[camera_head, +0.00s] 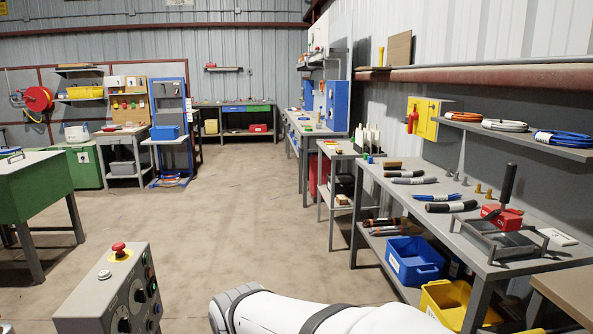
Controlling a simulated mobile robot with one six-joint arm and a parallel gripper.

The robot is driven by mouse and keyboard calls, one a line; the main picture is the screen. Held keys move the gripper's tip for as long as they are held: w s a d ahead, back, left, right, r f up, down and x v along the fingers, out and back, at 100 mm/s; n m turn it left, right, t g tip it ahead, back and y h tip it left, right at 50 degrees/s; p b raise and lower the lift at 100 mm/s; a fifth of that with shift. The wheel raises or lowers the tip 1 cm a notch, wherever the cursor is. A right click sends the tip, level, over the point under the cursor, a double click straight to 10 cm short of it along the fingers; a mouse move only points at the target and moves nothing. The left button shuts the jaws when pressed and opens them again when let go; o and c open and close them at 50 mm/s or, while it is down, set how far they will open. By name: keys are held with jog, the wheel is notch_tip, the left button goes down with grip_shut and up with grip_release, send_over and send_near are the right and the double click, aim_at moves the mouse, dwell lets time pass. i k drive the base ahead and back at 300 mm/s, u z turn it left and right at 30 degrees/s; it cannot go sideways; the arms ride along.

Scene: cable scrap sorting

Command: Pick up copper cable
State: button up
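Several short cable pieces lie on the grey workbench (470,240) at the right: a black one (450,207), thin blue ones (436,197) and a grey one (415,180). Dark pieces with orange-brown ends (382,222) lie on the shelf under the bench top. At this size I cannot tell for sure which piece is the copper cable. My gripper is out of the picture; only a white link of my arm shows at the bottom centre.
A red tool with a black lever (503,215) stands on the workbench. A blue bin (413,262) and yellow bin (450,300) sit below. Coiled cables (505,125) rest on the wall shelf. A green table (40,185) stands left. The middle floor is clear.

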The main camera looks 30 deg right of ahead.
aim_at(408, 173)
jog(key=z, duration=2.4)
jog(key=k, duration=0.7)
jog(key=u, duration=1.4)
jog(key=i, duration=0.45)
jog(key=z, duration=0.9)
